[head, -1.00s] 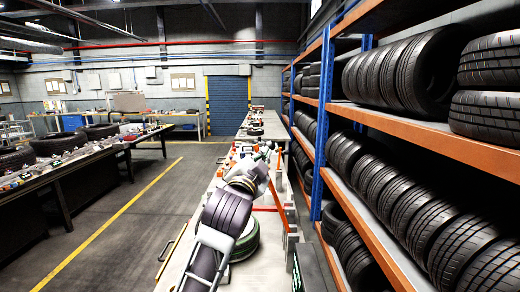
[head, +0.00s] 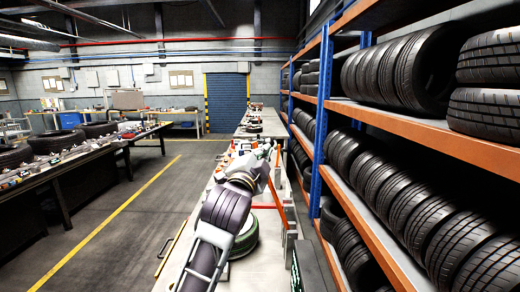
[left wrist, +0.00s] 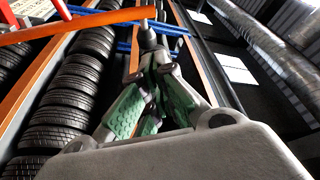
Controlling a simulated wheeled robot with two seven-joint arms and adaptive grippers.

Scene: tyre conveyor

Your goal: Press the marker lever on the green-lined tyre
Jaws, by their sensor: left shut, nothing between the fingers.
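The green-lined tyre (head: 246,241) lies on the pale conveyor table, partly hidden behind my left arm. Its green line shows along the upper edge. A thin orange bar (head: 279,203) slants down beside the tyre on its right; I cannot tell for sure whether it is the marker lever. My left gripper (head: 267,150) is shut and empty, beyond the tyre and above the table. In the left wrist view its green-padded fingers come together at the tips (left wrist: 148,30), and an orange bar (left wrist: 80,27) crosses near them. I cannot tell whether they touch. My right gripper is not in view.
An orange and blue rack (head: 322,120) full of tyres stands close on the right. Cluttered parts lie farther along the conveyor table (head: 265,270). A dark workbench (head: 70,160) with tyres stands at the left, with open floor between.

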